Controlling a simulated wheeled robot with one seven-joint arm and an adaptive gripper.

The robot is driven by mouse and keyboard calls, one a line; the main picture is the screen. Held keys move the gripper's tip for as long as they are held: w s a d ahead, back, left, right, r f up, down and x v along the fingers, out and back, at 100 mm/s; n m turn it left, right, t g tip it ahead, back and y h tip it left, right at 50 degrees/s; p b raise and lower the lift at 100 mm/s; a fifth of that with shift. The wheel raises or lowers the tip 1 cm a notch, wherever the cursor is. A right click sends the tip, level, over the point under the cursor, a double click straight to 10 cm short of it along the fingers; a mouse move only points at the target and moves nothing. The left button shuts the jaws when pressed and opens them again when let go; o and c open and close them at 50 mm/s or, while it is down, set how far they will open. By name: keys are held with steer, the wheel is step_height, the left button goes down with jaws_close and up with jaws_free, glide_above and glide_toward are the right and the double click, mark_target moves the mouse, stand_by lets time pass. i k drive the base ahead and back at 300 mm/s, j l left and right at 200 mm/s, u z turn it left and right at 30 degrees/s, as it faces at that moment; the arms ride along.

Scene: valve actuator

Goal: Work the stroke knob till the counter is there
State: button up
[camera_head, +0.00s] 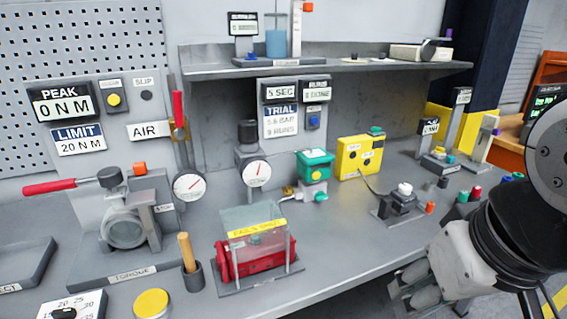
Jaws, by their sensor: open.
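My gripper (416,288) is at the lower right, beyond the bench's front edge, open and apart from everything on the bench. I cannot read a stroke label, so which knob is the stroke knob is unclear. A black knob (247,133) tops a grey block at the back middle, above a round dial (257,174). A pale knob (404,188) tops a small black unit at the right. A small display (316,90) in the middle, possibly the counter, has blurred text.
A clear cover (255,228) over a red part stands at the front middle. A green box (315,163) and a yellow box (360,157) sit behind it. A red-handled lever (50,186) juts out at left. A shelf (340,68) overhangs the back. Bare bench lies right of the cover.

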mark_target(320, 196)
steer(key=i+u, duration=0.1)
steer(key=u, duration=0.25)
steer(key=i+u, duration=0.15)
steer(key=u, duration=0.2)
steer(key=i+l+u, duration=0.1)
steer(key=u, duration=0.25)
